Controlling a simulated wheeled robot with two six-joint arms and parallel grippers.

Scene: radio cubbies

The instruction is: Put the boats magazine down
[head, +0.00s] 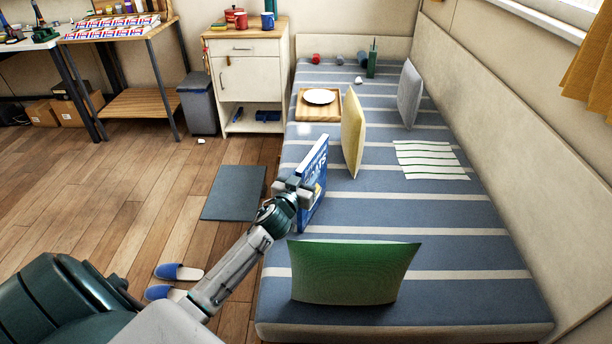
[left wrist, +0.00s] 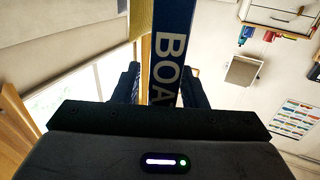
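The boats magazine (head: 314,178) is a blue item standing upright at the left edge of the striped bed (head: 400,211). My left gripper (head: 298,190) is at its near side and shut on it. In the left wrist view the blue magazine (left wrist: 172,60), lettered "BOA", runs between the two dark fingers. Whether its lower edge touches the bed I cannot tell. My right gripper is not in view.
A green cushion (head: 352,272) is on the bed nearest me, and a yellow cushion (head: 352,132) stands beyond the magazine. A wooden tray (head: 303,112) with a white plate (head: 319,96), a striped cloth (head: 430,160) and a grey cushion (head: 409,94) are farther back. Bare bed lies right of the magazine.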

